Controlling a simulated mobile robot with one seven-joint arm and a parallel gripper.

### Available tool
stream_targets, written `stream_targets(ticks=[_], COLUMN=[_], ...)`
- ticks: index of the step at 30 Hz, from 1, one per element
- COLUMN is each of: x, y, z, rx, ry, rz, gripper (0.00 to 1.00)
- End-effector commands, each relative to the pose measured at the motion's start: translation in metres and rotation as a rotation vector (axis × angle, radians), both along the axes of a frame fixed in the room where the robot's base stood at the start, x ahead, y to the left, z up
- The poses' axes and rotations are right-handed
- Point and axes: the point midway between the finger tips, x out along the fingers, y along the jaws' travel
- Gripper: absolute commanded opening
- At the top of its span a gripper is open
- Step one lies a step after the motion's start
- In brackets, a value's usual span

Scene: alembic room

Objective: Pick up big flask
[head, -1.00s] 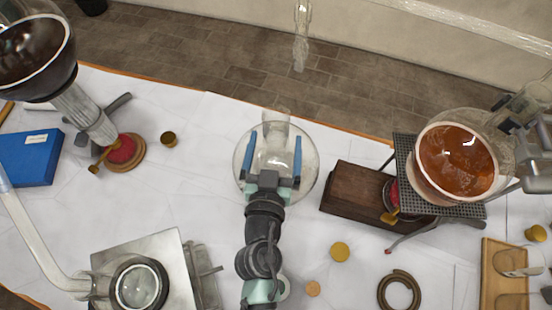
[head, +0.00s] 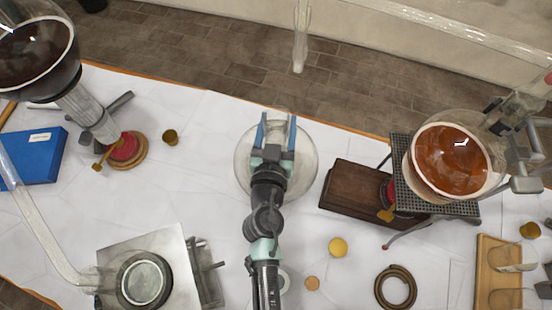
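The big flask (head: 307,165) is clear round glass with a short neck pointing towards the table's far edge. It stands on the white table near that edge, in the middle of the head view. My gripper (head: 277,124) is above it, with its blue fingers on either side of the neck. My wrist hides much of the flask's body. The flask seems to be still on the table.
A wooden box (head: 347,186) and a metal stand (head: 403,163) bearing a flask of orange liquid (head: 450,160) are to the right. A burner (head: 125,150) and a blue box (head: 34,157) are left. A metal plate apparatus (head: 178,253) is front left.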

Motion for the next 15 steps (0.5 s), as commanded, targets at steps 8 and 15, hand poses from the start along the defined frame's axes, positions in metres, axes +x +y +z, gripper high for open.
stream_targets(ticks=[8,15], x=[-0.0002,-0.0003], y=[0.0001,0.0001], z=[0.0,0.0], rx=[0.0,0.0], ry=[0.0,0.0], rz=[0.0,0.0], gripper=[0.14,0.0])
